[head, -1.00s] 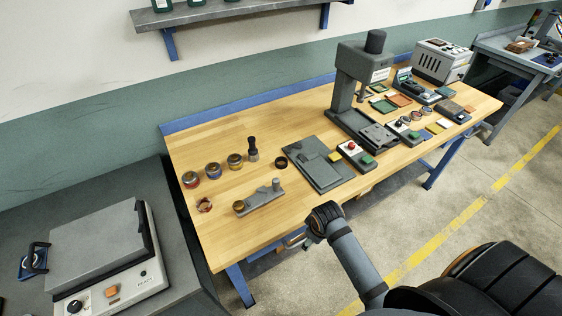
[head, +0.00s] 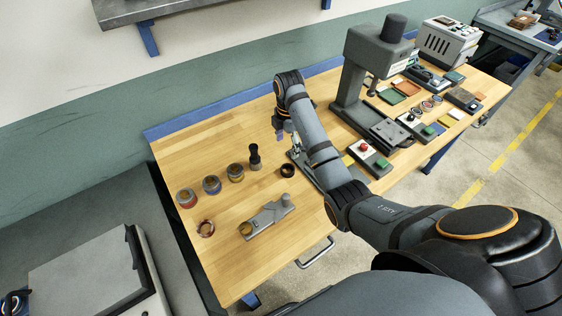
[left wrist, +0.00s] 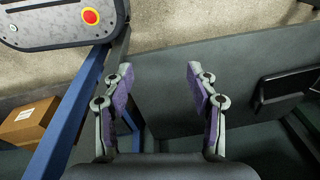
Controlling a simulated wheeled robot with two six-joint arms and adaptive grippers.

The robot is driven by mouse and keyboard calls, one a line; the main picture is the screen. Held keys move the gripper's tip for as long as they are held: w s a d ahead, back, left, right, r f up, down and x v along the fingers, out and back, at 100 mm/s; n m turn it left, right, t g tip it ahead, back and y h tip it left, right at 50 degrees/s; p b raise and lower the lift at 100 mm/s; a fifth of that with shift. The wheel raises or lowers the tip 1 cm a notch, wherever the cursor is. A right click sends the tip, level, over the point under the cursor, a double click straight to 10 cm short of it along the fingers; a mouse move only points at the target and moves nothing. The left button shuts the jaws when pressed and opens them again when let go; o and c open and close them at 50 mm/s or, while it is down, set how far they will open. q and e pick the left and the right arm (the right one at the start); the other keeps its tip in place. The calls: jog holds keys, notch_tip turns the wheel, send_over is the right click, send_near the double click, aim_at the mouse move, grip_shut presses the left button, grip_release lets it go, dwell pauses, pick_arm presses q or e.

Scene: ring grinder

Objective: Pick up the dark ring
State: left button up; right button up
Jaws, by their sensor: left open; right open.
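The dark ring (head: 287,170) lies on the wooden workbench (head: 190,260), right of a small dark upright tool (head: 255,158). My right gripper (head: 287,144) is above the bench, a little behind the ring in the picture. It is small and partly hidden by my right arm; it is open and apart from the ring. My left gripper (left wrist: 160,82) shows in the left wrist view, open with nothing between its purple pads. It is out of the head view, and the ring is not in the left wrist view.
Several round pots (head: 211,185) and a reddish ring (head: 205,228) are at the left. A grey fixture (head: 267,218) stands in front of the dark ring. A press (head: 375,70) and a red-button box (head: 366,150) are at the right. A cardboard box (left wrist: 28,122) shows in the left wrist view.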

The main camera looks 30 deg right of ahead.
aim_at(288, 166)
pick_arm(q)
jog(key=s+r+p, duration=0.1)
jog(key=s, duration=0.6)
pick_arm(e)
jog(key=s+f, duration=0.2)
jog(key=f, duration=0.1)
jog(key=shift+s+f, duration=0.1)
jog(key=shift+s, duration=0.2)
jog(key=shift+w+f, duration=0.5)
jog(key=shift+f, duration=0.2)
jog(key=shift+s+a+f+p, duration=0.2)
jog(key=shift+a+f+p, duration=0.05)
jog(key=shift+f+p, duration=0.55)
jog(key=shift+s+f, duration=0.2)
jog(key=shift+f, duration=1.05)
jog(key=shift+w+f, duration=0.15)
jog(key=shift+f, duration=0.25)
jog(key=c, duration=1.3)
pick_arm(q)
jog(key=w+r, duration=0.2)
jog(key=w, duration=0.1)
jog(key=shift+w, duration=0.2)
pick_arm(e)
jog(key=shift+r, duration=0.1)
